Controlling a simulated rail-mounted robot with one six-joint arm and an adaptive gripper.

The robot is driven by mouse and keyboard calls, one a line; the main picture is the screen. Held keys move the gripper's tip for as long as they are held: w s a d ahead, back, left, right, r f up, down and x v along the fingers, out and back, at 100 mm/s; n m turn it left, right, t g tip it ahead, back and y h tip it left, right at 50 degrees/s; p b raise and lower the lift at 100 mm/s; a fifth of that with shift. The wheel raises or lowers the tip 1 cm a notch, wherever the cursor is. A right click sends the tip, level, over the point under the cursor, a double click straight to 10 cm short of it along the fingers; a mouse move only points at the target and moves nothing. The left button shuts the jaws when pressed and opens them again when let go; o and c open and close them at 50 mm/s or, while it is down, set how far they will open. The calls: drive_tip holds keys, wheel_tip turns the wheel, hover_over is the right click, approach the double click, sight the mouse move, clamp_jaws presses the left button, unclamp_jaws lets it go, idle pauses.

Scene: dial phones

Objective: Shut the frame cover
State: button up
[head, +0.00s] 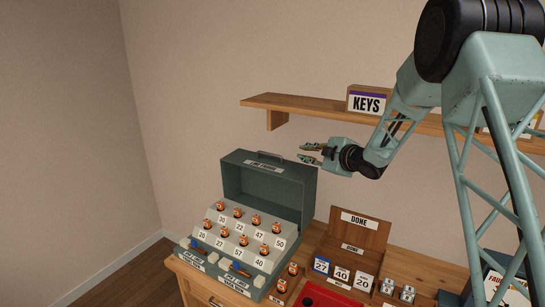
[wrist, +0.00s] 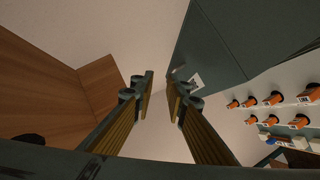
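The frame cover (head: 293,191) is the dark teal lid of a teal case, with a handle on its top edge and a white label. It stands open and upright at the back of the case (head: 262,264). In the wrist view the cover (wrist: 215,40) fills the upper right. My gripper (head: 309,153) is by the cover's upper right corner, its fingers pointing left. The two fingers (wrist: 159,95) are apart with nothing between them. I cannot tell whether they touch the cover.
Orange-topped pegs (head: 256,219) with number cards stand in tiers in the case. A wooden DONE box (head: 372,232) stands right of it on the desk. A wall shelf (head: 290,103) with a KEYS box (head: 369,101) is above. Free air lies left of the cover.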

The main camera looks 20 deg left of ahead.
sight(271, 155)
drive_tip(key=shift+n+g+y, duration=0.7)
drive_tip(key=shift+y, duration=0.2)
drive_tip(key=a+f, duration=0.3)
drive_tip(key=a, duration=0.1)
drive_tip(key=shift+a+f, duration=0.35)
drive_tip(key=shift+a, duration=0.05)
drive_tip(key=shift+p+x, duration=0.35)
drive_tip(key=shift+x, duration=6.55)
drive_tip(key=shift+c, duration=0.2)
clamp_jaws()
drive_tip(key=shift+s, duration=0.15)
